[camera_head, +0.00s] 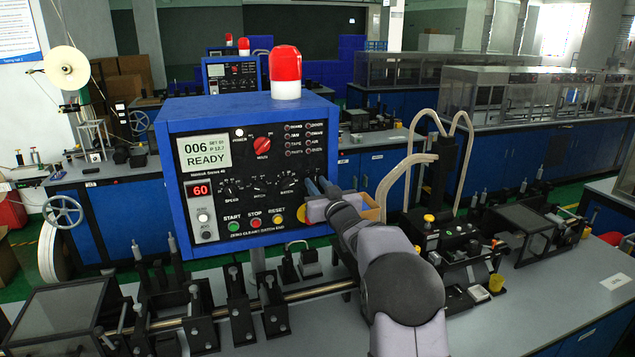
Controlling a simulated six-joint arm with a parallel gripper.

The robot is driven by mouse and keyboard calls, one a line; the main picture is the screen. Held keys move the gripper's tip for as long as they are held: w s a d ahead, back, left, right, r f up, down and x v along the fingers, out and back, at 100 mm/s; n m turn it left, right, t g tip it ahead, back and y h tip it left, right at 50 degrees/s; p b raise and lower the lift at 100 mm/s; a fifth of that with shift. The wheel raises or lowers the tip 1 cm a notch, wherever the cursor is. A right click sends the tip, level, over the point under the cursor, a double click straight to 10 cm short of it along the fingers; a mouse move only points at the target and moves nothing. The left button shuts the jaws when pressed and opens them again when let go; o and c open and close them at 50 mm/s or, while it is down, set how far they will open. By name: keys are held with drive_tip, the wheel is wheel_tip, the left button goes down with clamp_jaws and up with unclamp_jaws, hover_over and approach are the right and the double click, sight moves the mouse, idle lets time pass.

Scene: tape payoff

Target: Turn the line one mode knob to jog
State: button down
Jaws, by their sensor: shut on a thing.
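The blue control box (180,112) with a black front panel stands at centre left. Its screen (204,151) reads 006 and READY. A row of small black knobs (259,184) crosses the panel's middle, with a red knob (263,145) above. My gripper (320,186) is at the right end of that row, against the panel, coming from the lower right. It is shut on a knob there, taken as the mode knob. My fingers hide this knob, its pointer and its label, so its setting cannot be told.
Green, red and yellow buttons (255,223) sit just below the knob row. A red beacon (286,72) tops the box. A shaft with black brackets (240,308) runs in front. A tape machine (455,245) stands right of my arm.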

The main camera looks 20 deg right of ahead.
drive_tip(key=m+p, duration=0.2)
drive_tip(key=m, duration=0.3)
drive_tip(key=shift+m, duration=0.4)
idle(0.3)
drive_tip(key=c, duration=1.8)
unclamp_jaws()
drive_tip(key=shift+c, duration=0.2)
drive_tip(key=shift+s, duration=0.15)
drive_tip(key=shift+s+f+b, duration=0.1)
drive_tip(key=shift+s+b, duration=0.45)
drive_tip(key=shift+b, duration=0.05)
drive_tip(key=shift+s+b, duration=1.55)
drive_tip(key=shift+s, duration=1.4)
